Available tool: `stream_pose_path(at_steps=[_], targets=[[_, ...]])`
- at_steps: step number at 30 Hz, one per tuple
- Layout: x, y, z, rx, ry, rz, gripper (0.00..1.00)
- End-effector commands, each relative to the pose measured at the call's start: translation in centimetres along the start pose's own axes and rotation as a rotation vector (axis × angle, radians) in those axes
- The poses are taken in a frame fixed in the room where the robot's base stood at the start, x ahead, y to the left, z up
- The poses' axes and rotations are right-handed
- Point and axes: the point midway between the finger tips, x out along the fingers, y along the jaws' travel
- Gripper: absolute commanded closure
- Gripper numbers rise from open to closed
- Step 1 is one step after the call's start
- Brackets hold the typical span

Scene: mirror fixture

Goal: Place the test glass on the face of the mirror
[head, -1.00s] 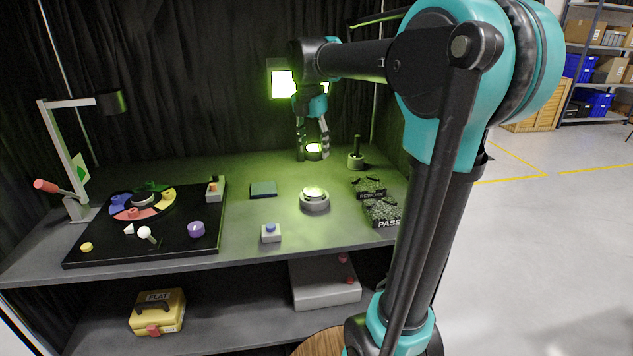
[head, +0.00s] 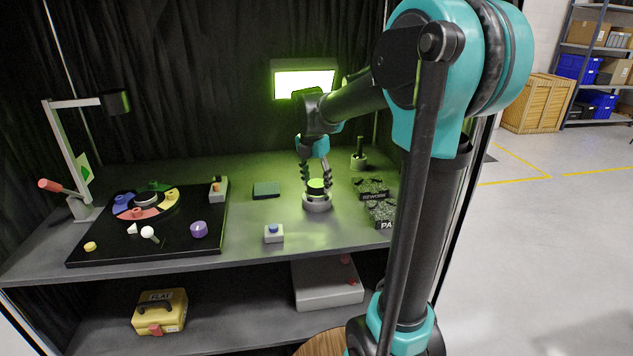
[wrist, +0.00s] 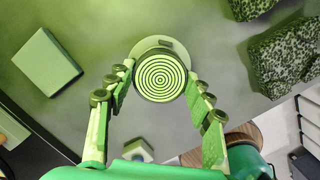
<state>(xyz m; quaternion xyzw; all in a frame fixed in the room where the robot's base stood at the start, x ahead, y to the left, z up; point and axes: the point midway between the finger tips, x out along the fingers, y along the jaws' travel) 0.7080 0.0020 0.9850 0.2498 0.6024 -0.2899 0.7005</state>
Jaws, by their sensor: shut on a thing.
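The test glass (head: 316,182) is a small round disc, lit green, between the fingertips of my gripper (head: 316,187). In the wrist view the test glass (wrist: 160,78) shows dark and light concentric rings on its face, with a finger (wrist: 122,80) on each side. The mirror sits in a round grey mount (head: 317,204) directly below the glass; its face is hidden by the glass. In the wrist view part of the mount's rim (wrist: 150,43) shows behind the glass. I cannot tell whether glass and mirror touch.
A lit panel (head: 304,84) hangs behind.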

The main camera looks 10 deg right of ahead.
Motion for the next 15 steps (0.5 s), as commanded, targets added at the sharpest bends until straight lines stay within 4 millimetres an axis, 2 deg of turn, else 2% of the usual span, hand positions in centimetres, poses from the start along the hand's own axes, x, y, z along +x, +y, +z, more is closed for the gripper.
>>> stream_pose_path(at_steps=[5,6,9,10,15], targets=[[0.28,0.00,-0.04,0.000,0.000,0.000,0.83],[0.25,0.00,-0.04,0.000,0.000,0.000,0.43],[0.23,0.00,-0.04,0.000,0.000,0.000,0.31],[0.23,0.00,-0.04,0.000,0.000,0.000,0.27],[0.22,0.00,-0.04,0.000,0.000,0.000,0.27]])
